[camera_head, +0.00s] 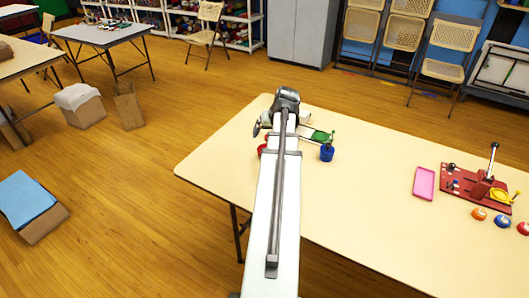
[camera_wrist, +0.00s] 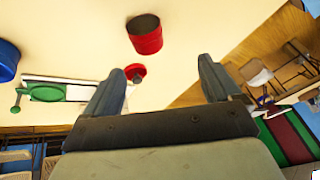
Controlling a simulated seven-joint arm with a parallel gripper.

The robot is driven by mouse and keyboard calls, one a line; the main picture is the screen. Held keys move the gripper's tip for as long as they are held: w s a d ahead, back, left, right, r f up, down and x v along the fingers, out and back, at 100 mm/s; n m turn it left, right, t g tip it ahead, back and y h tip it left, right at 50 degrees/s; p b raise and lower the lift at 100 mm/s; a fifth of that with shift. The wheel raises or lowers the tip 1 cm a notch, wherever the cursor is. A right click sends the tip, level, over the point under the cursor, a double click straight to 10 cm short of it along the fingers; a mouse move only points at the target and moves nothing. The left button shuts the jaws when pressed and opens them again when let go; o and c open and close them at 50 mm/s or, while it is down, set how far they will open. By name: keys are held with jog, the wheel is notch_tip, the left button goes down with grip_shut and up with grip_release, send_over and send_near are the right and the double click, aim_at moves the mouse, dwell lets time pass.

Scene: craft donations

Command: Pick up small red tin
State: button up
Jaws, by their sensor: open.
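A small red tin (camera_wrist: 146,36), a short cylinder with a darker end, is on the pale table in the wrist view, ahead of my gripper (camera_wrist: 161,66). My gripper is open, its two fingers apart with nothing between them. The tin is beyond the fingertips, a little left of the middle of the gap, and is not touched. In the head view a bit of red (camera_head: 262,150) shows at the left edge of my arm, which hides the rest. My fingers cannot be made out clearly there.
A red disc with a dark knob (camera_wrist: 135,72) lies near the left fingertip. A blue tin (camera_head: 327,154) and a green round piece (camera_head: 319,136) are right of my arm. A pink tray (camera_head: 424,183) and a red press (camera_head: 478,186) are farther right; table between is clear.

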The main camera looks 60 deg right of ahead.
jog(key=shift+s+d+f+x, duration=0.1)
jog(key=shift+s+d+x, duration=0.2)
jog(key=shift+x, duration=1.8)
jog(key=shift+s+d+f+x, duration=0.1)
jog(key=shift+s+d+x, duration=0.15)
jog(key=shift+x, duration=1.85)
jog(key=shift+s+d+f+x, duration=0.1)
jog(key=shift+s+d+x, duration=0.2)
jog(key=shift+x, duration=1.75)
jog(key=shift+a, duration=0.1)
jog(key=shift+r, duration=0.1)
jog(key=c, duration=1.2)
